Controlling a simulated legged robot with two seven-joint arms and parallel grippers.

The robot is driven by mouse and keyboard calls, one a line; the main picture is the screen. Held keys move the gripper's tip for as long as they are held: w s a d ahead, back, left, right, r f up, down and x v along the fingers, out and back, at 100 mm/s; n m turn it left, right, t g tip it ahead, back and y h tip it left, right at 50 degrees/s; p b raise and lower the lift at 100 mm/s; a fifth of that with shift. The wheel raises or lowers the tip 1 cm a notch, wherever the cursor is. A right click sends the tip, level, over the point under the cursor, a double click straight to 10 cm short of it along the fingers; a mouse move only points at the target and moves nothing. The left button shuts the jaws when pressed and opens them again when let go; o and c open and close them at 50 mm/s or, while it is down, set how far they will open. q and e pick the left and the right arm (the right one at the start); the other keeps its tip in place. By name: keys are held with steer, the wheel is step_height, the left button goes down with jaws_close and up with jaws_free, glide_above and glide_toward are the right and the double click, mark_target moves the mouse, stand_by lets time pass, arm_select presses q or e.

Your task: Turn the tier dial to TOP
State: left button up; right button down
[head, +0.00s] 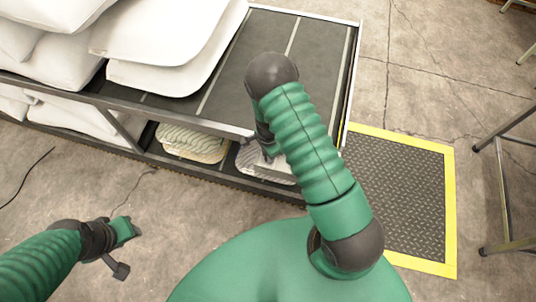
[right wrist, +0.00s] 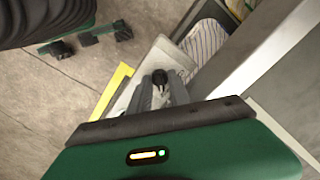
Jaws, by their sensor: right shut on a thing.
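The tier dial's dark knob (right wrist: 160,77) shows in the right wrist view on a pale grey box (right wrist: 148,62). My right gripper (right wrist: 163,88) is shut on the knob, with one grey finger on each side of it. In the head view my right forearm hides the gripper's fingers and the dial; a bit of the grey box (head: 274,169) shows at the shelf's front edge. The dial's markings and setting cannot be read. My left gripper (head: 128,250) is open and empty over the floor at the lower left.
A dark shelf unit (head: 225,92) holds white pillows (head: 170,45) on top and more below. Striped pillows (head: 192,142) lie on its lower tier. A yellow-edged mat (head: 405,195) lies to the right, beside a metal stand (head: 505,195). The floor at left front is mostly clear.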

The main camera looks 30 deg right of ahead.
steer(key=shift+w, duration=0.1)
steer(key=c, duration=1.2)
jaws_free()
step_height(320, 180, up, 17)
steer(key=p, duration=0.1)
steer(key=shift+f, duration=0.15)
